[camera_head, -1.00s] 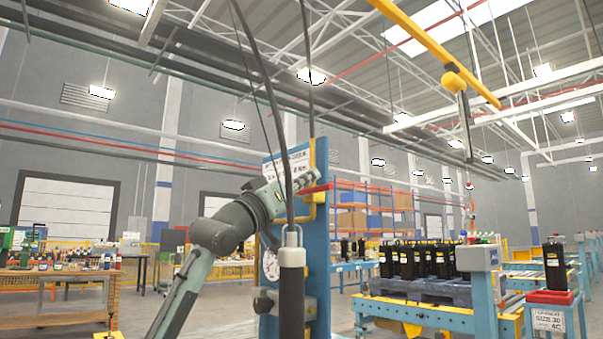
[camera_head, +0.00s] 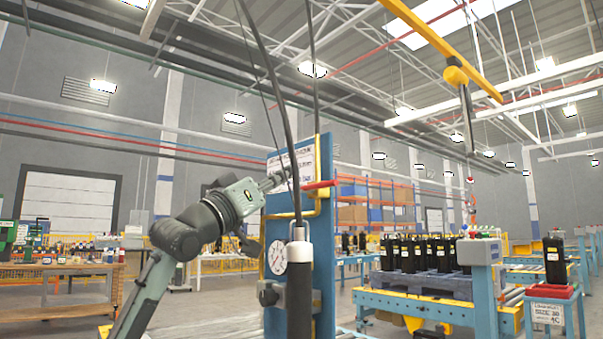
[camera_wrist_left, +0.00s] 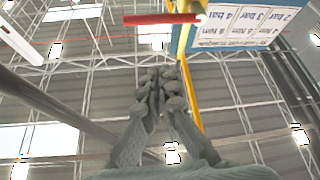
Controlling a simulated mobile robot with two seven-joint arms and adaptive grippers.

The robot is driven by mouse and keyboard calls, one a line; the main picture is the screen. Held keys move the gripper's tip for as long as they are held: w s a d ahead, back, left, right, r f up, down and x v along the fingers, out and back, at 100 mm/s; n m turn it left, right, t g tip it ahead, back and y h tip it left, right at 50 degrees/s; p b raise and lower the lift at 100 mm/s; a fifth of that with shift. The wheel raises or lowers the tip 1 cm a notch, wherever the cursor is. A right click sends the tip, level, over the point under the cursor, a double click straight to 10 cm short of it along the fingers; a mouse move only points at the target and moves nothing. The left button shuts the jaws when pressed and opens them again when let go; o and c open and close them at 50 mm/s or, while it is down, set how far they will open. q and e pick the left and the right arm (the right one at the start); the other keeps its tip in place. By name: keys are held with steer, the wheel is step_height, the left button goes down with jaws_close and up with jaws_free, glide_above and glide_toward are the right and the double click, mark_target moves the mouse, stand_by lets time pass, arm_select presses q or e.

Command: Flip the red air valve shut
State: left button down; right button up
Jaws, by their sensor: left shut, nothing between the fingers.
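The red valve handle (camera_head: 321,185) sits at the upper part of the blue panel (camera_head: 324,245), beside the yellow pipe (camera_head: 318,160). It lies roughly level, crosswise to the upright pipe. In the left wrist view the red handle (camera_wrist_left: 165,19) spans the top, across the yellow pipe (camera_wrist_left: 188,85). My left gripper (camera_head: 283,177) is in front of the panel, left of the handle. Its fingers (camera_wrist_left: 158,76) are together and empty, apart from the handle in the wrist view. Cables partly cover the area between gripper and handle. My right gripper is out of view.
A black hanging cable and a dark cylinder (camera_head: 299,295) hang before the panel. A gauge (camera_head: 278,257) and a white label sheet are on the panel. A conveyor with black compressors (camera_head: 425,254) stands right, a workbench (camera_head: 65,270) left.

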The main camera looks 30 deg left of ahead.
arm_select(q)
steer(key=shift+b+v, duration=0.3)
steer(key=shift+v, duration=1.2)
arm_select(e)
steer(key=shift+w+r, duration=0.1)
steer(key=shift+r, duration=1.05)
arm_select(q)
steer(key=shift+w+a, duration=0.1)
